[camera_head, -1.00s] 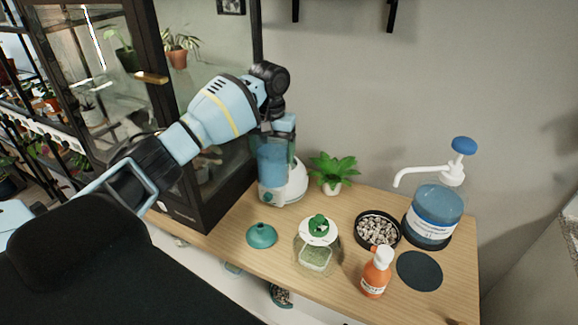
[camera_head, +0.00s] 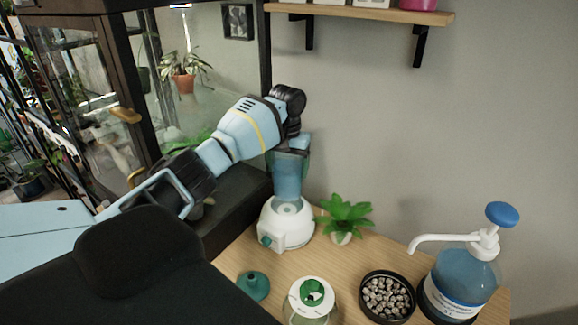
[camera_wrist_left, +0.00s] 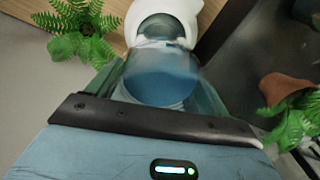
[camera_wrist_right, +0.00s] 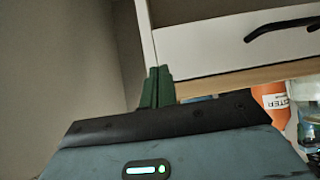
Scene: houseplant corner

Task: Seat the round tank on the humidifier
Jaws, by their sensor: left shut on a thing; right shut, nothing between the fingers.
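The round tank (camera_head: 288,182) is a translucent blue cylinder held upright in my left gripper (camera_head: 291,158). The gripper is shut on its upper part. The white humidifier base (camera_head: 284,232), with a teal knob at its front, stands on the table below the tank. The tank's lower end is over the base's round top opening; a small gap seems to show, but contact is hard to judge. In the left wrist view the tank (camera_wrist_left: 160,80) sits between the fingers, with the white base (camera_wrist_left: 168,22) beyond. My right gripper (camera_wrist_right: 157,88) is shut and empty, away from these.
A glass cabinet (camera_head: 200,105) stands close left of the base. A small plant (camera_head: 345,215) is to its right. A shelf (camera_head: 370,13) hangs above.

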